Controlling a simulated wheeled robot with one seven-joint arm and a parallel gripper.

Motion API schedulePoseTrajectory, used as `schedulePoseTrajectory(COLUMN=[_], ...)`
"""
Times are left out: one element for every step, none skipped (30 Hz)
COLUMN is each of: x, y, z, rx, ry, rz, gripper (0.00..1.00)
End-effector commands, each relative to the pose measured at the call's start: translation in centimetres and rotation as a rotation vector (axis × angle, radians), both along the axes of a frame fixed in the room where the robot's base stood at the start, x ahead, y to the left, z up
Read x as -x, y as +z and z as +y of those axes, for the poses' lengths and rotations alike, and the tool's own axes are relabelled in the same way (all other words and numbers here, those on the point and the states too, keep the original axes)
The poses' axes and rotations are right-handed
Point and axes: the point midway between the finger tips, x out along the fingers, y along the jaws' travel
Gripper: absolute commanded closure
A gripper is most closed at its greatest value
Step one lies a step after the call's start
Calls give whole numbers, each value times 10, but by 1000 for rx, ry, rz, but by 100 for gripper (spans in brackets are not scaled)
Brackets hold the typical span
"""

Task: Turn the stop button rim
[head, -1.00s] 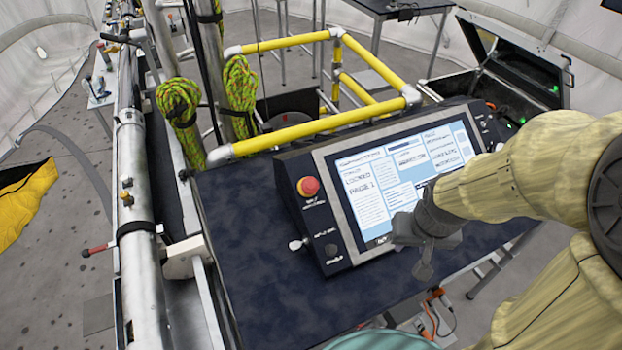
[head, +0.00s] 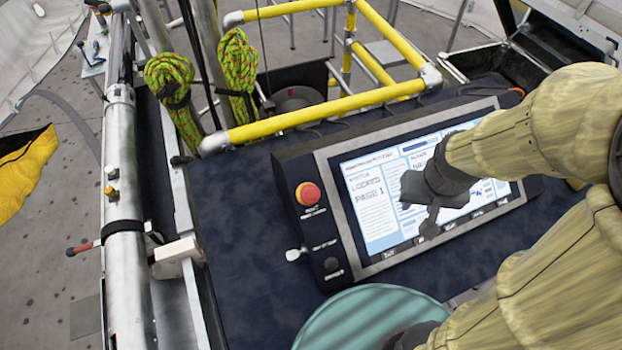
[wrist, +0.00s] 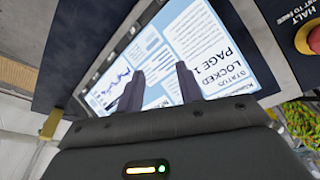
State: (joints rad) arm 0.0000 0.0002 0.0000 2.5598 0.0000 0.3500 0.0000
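The stop button (head: 308,195) is a red mushroom knob with a yellow rim at the left end of the control console, left of its screen. It also shows at the upper right edge of the wrist view (wrist: 314,36), partly cut off. My gripper (head: 416,212) is in front of the lit screen (head: 372,207), to the right of the button and apart from it. In the wrist view my gripper's two dark fingers (wrist: 158,88) stand apart with only the screen between them. The screen reads "LOCKED" and "PAGE 1".
A silver key-like lever (head: 296,254) and a dark knob (head: 331,264) sit below the button on the console. Yellow rails (head: 325,112) and coiled green ropes (head: 238,75) stand behind. The dark tabletop (head: 240,235) left of the console is clear.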

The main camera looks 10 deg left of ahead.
Motion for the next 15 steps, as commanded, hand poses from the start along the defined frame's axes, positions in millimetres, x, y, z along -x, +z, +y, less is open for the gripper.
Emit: schedulePoseTrajectory(x=[0,0,0,0,0,0,0,-1,-2,-3,-4,-6,-7,-10,-12], y=[0,0,0,0,0,0,1,1,3,4,6,8,10,13,17], z=[0,0,0,0,0,0,1,2,3,5,7,11,14,18,23], rx=[0,0,0,0,0,0,0,0,1,0,1,1,2,3,4], ry=[0,0,0,0,0,1,3,6,12,17,25,38,48,60,78], rz=[0,0,0,0,0,0,1,1,3,4,6,10,14,17,24], gripper=[64,64,64,64,58,50,44,39,39,39,39,39,39,39,39])
